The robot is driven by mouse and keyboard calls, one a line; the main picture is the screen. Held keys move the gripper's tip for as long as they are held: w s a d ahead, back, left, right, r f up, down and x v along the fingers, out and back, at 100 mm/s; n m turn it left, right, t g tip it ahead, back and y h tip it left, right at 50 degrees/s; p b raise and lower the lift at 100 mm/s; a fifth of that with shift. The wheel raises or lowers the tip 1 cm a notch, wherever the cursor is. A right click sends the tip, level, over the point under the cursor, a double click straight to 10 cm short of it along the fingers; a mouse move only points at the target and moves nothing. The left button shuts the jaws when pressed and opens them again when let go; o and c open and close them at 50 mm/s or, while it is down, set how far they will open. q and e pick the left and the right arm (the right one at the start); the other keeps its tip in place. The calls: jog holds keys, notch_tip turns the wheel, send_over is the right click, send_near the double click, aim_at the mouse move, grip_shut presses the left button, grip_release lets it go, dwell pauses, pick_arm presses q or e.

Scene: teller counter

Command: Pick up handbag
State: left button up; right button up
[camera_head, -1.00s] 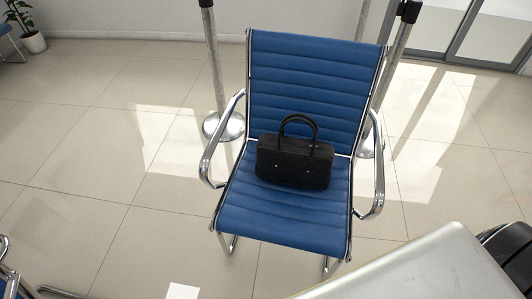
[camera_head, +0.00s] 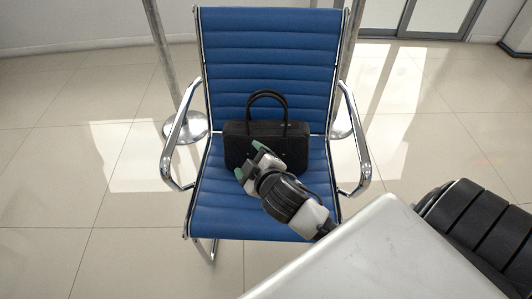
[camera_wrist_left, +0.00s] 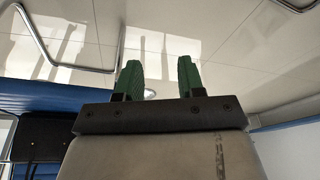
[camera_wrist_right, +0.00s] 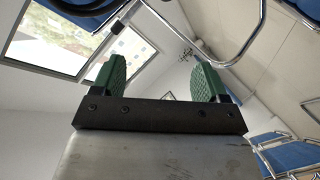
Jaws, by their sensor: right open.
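The black handbag (camera_head: 266,146) stands upright on the blue chair's seat (camera_head: 240,222), its arched handle raised. My right gripper (camera_head: 249,160) comes in from the lower right, with green-tipped fingers apart in front of the bag's lower front. It hides part of that face; whether it touches the bag is unclear. In the right wrist view the fingers (camera_wrist_right: 158,82) are wide apart with nothing between them. My left gripper (camera_wrist_left: 159,80) is out of the head view; its wrist view shows its fingers apart and empty. A dark shape at that view's left edge may be the handbag.
Chrome armrests (camera_head: 178,135) and (camera_head: 355,140) flank the seat. A metal post with a round base (camera_head: 187,127) stands behind the chair. Tiled floor is open to the left.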

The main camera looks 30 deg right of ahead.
jog(key=w+a+r+n+y, duration=0.4)
jog(key=r+n+y, duration=0.45)
jog(key=n, duration=0.45)
jog(key=w+a+r+n+y, duration=0.3)
jog(key=w+r+n+y, duration=0.2)
jog(key=r+n+y, duration=0.65)
jog(key=w+d+f+n+g+h, duration=0.15)
jog(key=d+n+g+h, duration=0.35)
jog(key=d+h, duration=0.5)
jog(key=d+f+n+g+h, duration=0.3)
jog(key=d+n+g+h, duration=0.25)
jog(key=d, duration=0.95)
jog(key=shift+h, duration=0.25)
jog(key=x, duration=0.3)
jog(key=b+x, duration=0.1)
jog(key=x, duration=0.1)
jog(key=shift+a+r, duration=0.15)
jog(key=shift+a, duration=0.15)
jog(key=x, duration=0.5)
jog(key=shift+w+a, duration=0.15)
jog(key=shift+w, duration=0.2)
jog(key=c, duration=0.9)
pick_arm(q)
jog(key=s+f, duration=0.3)
jog(key=f, duration=1.5)
jog(key=shift+s+a+f+g, duration=0.15)
jog(key=shift+s+a+g, duration=0.05)
jog(key=shift+g, duration=0.2)
pick_arm(e)
grip_shut()
